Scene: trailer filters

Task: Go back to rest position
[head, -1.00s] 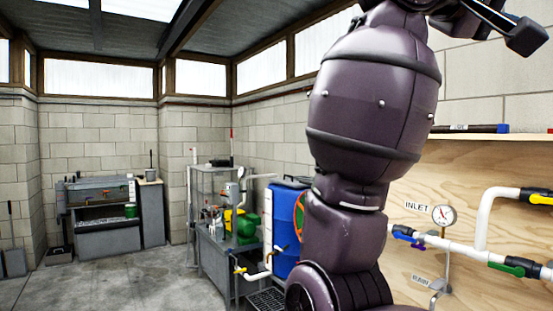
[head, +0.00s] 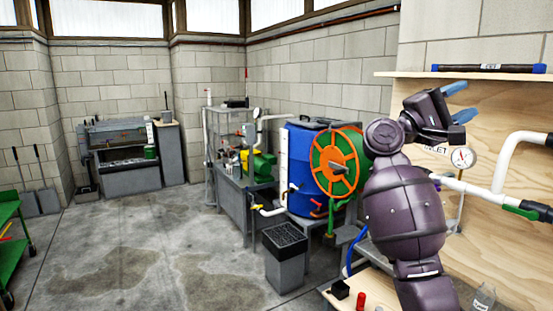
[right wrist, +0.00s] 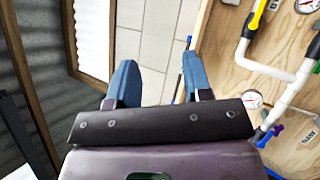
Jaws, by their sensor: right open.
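My right gripper (head: 462,101) is raised at the right of the head view, in front of the plywood panel (head: 508,112). Its two blue fingers stand apart with nothing between them. The right wrist view also shows the open, empty fingers (right wrist: 158,82), with wall and window behind them. My right arm is folded upward below the gripper and hides part of the panel and pipes. My left gripper is in neither view.
White pipes (head: 505,180) with a pressure gauge (head: 462,157) run along the panel. A blue barrel (head: 302,172) with an orange and green wheel (head: 337,162) stands left of my arm. A grey bin (head: 286,262) is on the floor. The floor at left centre (head: 150,240) is clear.

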